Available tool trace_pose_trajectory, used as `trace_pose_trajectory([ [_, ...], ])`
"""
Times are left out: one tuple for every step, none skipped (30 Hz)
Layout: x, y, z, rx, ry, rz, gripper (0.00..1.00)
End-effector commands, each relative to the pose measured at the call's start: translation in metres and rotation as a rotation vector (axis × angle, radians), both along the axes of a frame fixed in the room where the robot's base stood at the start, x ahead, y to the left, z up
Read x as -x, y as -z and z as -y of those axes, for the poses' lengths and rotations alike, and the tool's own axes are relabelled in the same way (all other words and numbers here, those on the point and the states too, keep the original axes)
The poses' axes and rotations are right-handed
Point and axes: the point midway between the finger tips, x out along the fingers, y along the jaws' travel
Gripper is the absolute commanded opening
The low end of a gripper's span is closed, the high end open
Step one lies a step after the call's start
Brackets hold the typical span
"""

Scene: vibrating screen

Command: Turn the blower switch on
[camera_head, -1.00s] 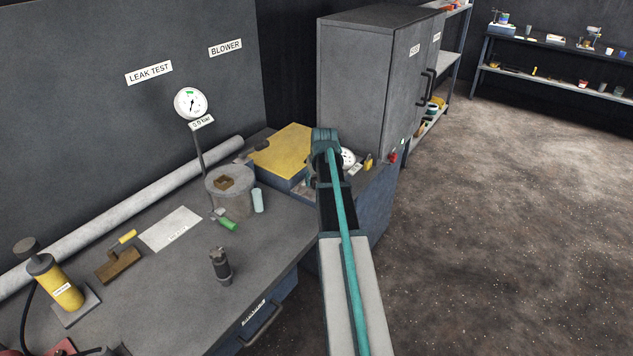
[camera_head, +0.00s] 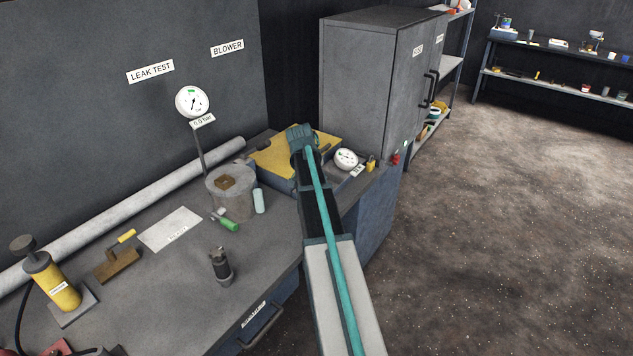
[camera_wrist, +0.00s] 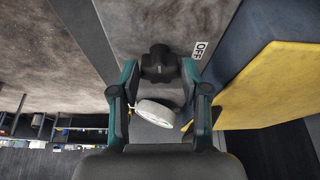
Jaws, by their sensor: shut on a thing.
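The blower switch is a black knob (camera_wrist: 160,58) on a grey panel in the wrist view, with an OFF label (camera_wrist: 199,49) to its right. My gripper (camera_wrist: 160,72) has a teal-tipped finger on each side of the knob and is shut on it. In the head view my arm hides the switch and the gripper. The BLOWER sign (camera_head: 228,48) is on the back wall panel.
A white gauge (camera_head: 346,159) and a yellow padlock (camera_head: 371,163) are right of my arm. A yellow-topped blue box (camera_head: 271,160) is close beside the arm. A grey cylinder (camera_head: 231,197) and several tools stand on the bench to the left.

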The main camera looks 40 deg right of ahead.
Motion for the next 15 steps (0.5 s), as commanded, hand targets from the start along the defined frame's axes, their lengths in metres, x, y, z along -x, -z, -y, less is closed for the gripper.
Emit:
trace_pose_trajectory([
  [-0.0016, 0.0000, -0.0001, -0.001, 0.017, 0.001, 0.11],
  [-0.0016, -0.0001, 0.0000, -0.001, 0.027, 0.002, 0.11],
  [-0.0016, -0.0002, -0.0001, 0.000, 0.039, 0.001, 0.11],
  [-0.0016, -0.0003, -0.0001, 0.000, 0.047, 0.001, 0.11],
  [-0.0014, -0.0002, -0.0002, 0.000, 0.054, 0.001, 0.11],
  [-0.0013, -0.0003, -0.0002, 0.000, 0.061, 0.001, 0.11],
  [-0.0012, -0.0003, -0.0001, 0.000, 0.066, 0.001, 0.11],
  [-0.0012, -0.0004, -0.0003, 0.000, 0.069, 0.000, 0.11],
  [-0.0012, -0.0004, -0.0003, 0.000, 0.073, 0.001, 0.11],
  [-0.0011, -0.0005, -0.0003, 0.000, 0.075, 0.001, 0.11],
  [-0.0011, -0.0005, -0.0003, 0.000, 0.077, 0.000, 0.11],
  [-0.0011, -0.0005, -0.0003, 0.000, 0.078, 0.001, 0.11],
  [-0.0010, -0.0004, -0.0003, 0.000, 0.079, 0.001, 0.11],
  [-0.0010, -0.0004, -0.0003, 0.000, 0.079, 0.001, 0.11],
  [-0.0010, -0.0004, -0.0003, 0.000, 0.079, 0.001, 0.11],
])
